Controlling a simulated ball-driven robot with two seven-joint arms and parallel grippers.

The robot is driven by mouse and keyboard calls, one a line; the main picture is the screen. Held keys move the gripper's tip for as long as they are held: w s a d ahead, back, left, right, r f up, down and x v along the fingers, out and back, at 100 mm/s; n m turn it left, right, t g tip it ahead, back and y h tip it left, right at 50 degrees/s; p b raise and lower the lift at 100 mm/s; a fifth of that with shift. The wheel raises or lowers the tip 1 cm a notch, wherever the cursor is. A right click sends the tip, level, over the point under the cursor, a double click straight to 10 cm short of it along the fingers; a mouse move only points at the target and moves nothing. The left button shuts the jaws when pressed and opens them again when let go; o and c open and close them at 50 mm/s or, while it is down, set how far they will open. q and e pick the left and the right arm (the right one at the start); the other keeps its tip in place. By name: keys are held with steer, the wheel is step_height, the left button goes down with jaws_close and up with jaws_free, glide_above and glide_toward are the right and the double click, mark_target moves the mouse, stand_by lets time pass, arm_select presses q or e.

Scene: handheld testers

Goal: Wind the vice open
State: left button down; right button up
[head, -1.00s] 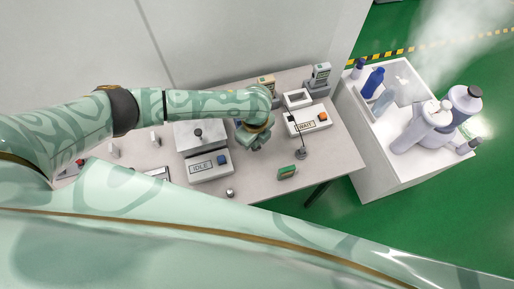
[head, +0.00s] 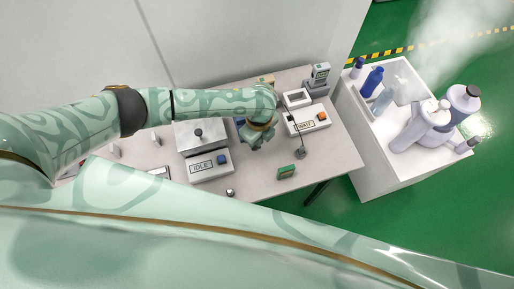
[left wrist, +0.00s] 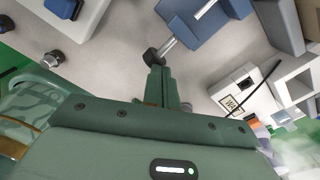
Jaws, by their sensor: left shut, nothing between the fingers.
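The blue vice (left wrist: 205,25) shows at the top of the left wrist view, with a metal screw bar (left wrist: 168,46) and a black knob (left wrist: 152,56) at the end of its crank. In the head view only a bit of the vice's blue (head: 240,124) shows, mostly hidden behind my left wrist. My left gripper (head: 257,143) is shut and empty, pointing down at the table. In the left wrist view its fingertips (left wrist: 158,70) are right at the knob; I cannot tell whether they touch it. My right gripper is out of view.
A tester marked WAIT (head: 308,120) with a cable stands right of the gripper, and one marked IDLE (head: 207,166) to its left. A small green-and-orange block (head: 287,171) lies near the front edge. A side table (head: 400,160) holds several bottles.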

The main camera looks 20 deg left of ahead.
arm_select(q)
steer(key=shift+w+d, duration=0.2)
steer(key=shift+d, duration=0.05)
steer(key=shift+s+a, duration=0.1)
stand_by(0.5)
steer(key=shift+a+p, duration=0.15)
steer(key=shift+p, duration=0.3)
steer(key=shift+s, duration=0.1)
steer(key=shift+s+a+f+p, duration=0.2)
steer(key=shift+s+a+p, duration=0.3)
steer(key=shift+p, duration=0.35)
stand_by(0.9)
steer(key=shift+r, duration=0.1)
steer(key=shift+w+r+p, duration=0.15)
steer(key=shift+r+p, duration=0.2)
steer(key=shift+p, duration=0.3)
